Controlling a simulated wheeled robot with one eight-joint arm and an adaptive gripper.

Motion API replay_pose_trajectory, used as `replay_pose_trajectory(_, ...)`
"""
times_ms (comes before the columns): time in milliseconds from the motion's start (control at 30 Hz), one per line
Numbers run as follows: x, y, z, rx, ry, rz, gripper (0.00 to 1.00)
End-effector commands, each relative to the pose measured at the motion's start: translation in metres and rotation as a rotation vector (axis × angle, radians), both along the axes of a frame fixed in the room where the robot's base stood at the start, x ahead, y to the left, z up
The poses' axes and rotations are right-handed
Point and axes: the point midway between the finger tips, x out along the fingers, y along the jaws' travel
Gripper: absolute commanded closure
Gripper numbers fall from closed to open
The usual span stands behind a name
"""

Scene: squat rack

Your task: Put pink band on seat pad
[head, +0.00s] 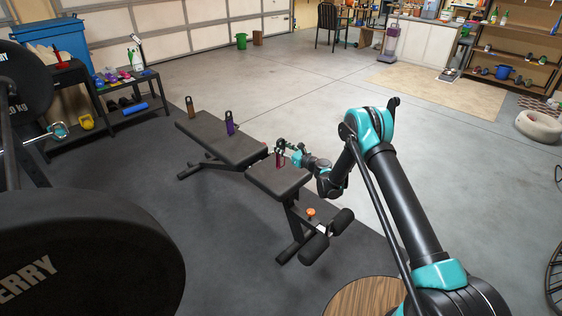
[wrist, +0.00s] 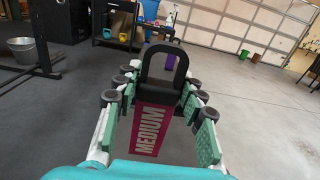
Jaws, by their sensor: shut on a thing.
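The pink band (wrist: 150,128) has a black loop handle at its top and the word MEDIUM on it. My gripper (wrist: 157,92) is shut on it, with finger pads on both sides in the wrist view. In the head view, my gripper (head: 284,149) is at the far edge of the black seat pad (head: 278,181), and the band (head: 278,160) hangs upright there. I cannot tell whether the band's lower end touches the pad. The seat pad's top looks otherwise bare.
A weight plate (head: 85,255) fills the lower left. A rack of weights (head: 125,90) stands behind. Floor right of the bench is open.

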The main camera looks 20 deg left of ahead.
Motion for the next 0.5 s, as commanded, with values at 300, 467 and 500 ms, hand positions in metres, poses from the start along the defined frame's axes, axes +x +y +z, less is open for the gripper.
replay_pose_trajectory(300, 0.0, 0.0, -0.039, 0.0, 0.0, 0.0, 1.0)
replay_pose_trajectory(467, 0.0, 0.0, -0.052, 0.0, 0.0, 0.0, 1.0)
replay_pose_trajectory(500, 0.0, 0.0, -0.057, 0.0, 0.0, 0.0, 1.0)
